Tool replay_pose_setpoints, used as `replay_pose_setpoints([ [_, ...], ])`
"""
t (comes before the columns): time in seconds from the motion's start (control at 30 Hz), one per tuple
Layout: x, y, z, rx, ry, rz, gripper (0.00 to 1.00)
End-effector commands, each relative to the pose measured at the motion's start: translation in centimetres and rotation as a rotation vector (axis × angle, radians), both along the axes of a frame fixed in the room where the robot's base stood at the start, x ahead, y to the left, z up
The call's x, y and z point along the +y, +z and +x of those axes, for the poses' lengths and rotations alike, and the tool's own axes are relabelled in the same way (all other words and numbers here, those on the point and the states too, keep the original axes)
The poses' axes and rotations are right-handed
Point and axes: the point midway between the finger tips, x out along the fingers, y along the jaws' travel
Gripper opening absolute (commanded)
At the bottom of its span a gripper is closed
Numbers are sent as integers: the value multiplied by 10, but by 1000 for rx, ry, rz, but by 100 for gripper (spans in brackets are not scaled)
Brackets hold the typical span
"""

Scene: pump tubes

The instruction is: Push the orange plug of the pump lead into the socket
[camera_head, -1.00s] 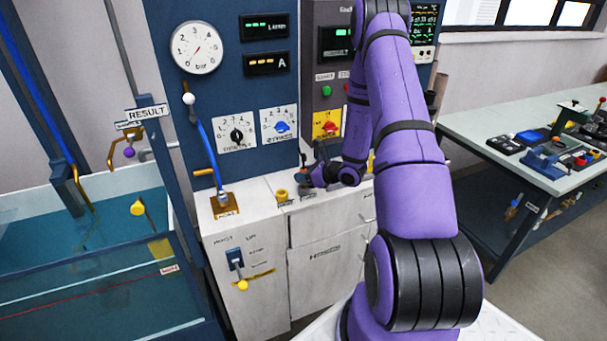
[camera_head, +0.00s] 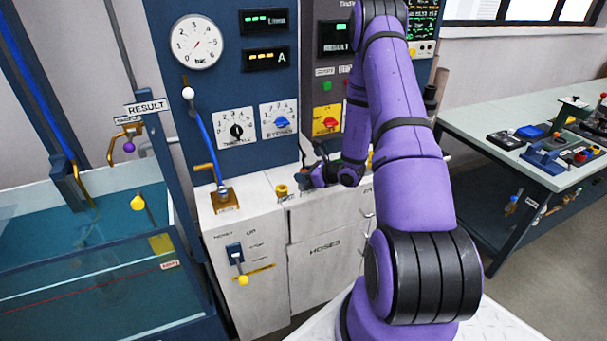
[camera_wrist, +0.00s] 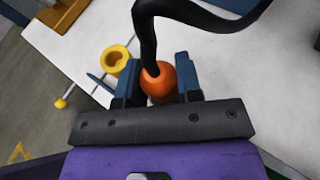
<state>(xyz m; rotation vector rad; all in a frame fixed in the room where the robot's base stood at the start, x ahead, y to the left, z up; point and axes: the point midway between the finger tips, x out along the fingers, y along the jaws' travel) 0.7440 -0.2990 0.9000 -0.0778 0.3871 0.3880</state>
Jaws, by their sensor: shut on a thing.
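The orange plug (camera_wrist: 158,82) is between the two blue fingers of my gripper (camera_wrist: 157,84) in the wrist view, and the gripper is shut on it. A thick black lead (camera_wrist: 146,28) rises from the plug and bends away to the right. The plug's lower end is hidden. In the head view my gripper (camera_head: 314,172) is low over the white cabinet top, and the plug is too small to make out. A yellow ring-shaped fitting (camera_wrist: 117,58) with a hole stands left of the plug, apart from it; it also shows in the head view (camera_head: 281,190). I cannot tell whether it is the socket.
The white cabinet (camera_head: 318,262) carries a lever on a brown plate (camera_head: 224,200) at its left. A blue panel (camera_head: 235,92) with a gauge and dials stands behind. A water tank (camera_head: 95,285) is at left, a workbench (camera_head: 480,122) at right.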

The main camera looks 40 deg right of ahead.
Motion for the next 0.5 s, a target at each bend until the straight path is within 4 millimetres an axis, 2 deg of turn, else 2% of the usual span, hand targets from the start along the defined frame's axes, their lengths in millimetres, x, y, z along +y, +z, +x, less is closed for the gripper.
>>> replay_pose_setpoints([
  [0.1,0,-3,0,1,0,0,9],
  [0.13,0,-3,0,1,0,0,35],
  [0.2,0,-3,0,1,0,0,51],
  [0.27,0,-3,0,1,0,0,62],
  [0.5,0,-3,0,1,0,0,62],
])
